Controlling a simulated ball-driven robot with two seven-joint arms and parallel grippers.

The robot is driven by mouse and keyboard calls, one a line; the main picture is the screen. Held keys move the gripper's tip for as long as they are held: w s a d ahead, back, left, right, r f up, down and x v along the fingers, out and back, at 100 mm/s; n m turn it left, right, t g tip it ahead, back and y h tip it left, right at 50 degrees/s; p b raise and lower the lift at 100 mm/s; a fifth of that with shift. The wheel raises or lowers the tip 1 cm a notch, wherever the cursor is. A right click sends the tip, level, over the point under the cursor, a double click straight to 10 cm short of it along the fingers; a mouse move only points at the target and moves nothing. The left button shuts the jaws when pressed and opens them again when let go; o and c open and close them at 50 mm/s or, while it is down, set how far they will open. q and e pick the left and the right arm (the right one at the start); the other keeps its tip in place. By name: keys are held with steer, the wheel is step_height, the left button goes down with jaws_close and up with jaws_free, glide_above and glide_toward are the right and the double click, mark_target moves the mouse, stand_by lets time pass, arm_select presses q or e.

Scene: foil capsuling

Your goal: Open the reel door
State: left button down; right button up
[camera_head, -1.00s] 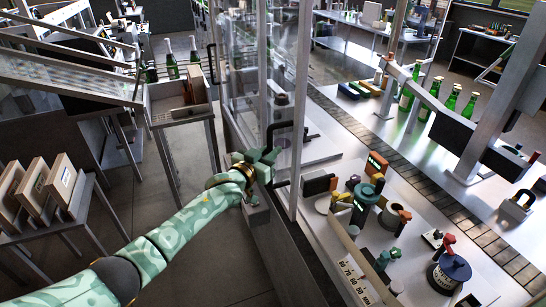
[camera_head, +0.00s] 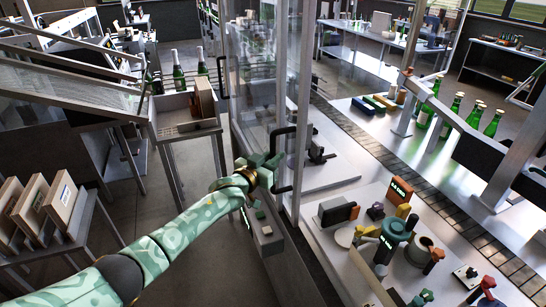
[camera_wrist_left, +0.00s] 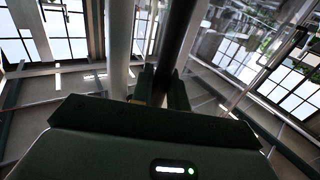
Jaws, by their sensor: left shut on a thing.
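The reel door is a tall clear panel (camera_head: 252,85) in a grey metal frame, upright in the middle of the head view. It looks closed, though reflections make its edge hard to read. A black bar handle (camera_head: 284,130) stands out from its lower part. My left gripper (camera_head: 271,166) is at this handle, shut on its bar. In the left wrist view my left gripper's fingers (camera_wrist_left: 162,88) close around the dark bar (camera_wrist_left: 178,45), which runs up out of the frame. The fingers hide part of the bar. My right gripper is not in view.
A workbench with a teal-topped device (camera_head: 396,230) and small blocks lies right of the door. Green bottles (camera_head: 492,123) stand farther right. A grey tray table (camera_head: 186,128) and a stand with wooden boxes (camera_head: 62,203) are on the left. Open floor lies between them.

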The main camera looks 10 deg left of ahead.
arm_select(q)
steer(key=c, duration=1.4)
jaws_free()
steer(key=shift+c, duration=0.2)
steer(key=shift+s, duration=0.1)
steer(key=v, duration=1.6)
steer(key=shift+s+f, duration=0.1)
steer(key=shift+s, duration=0.05)
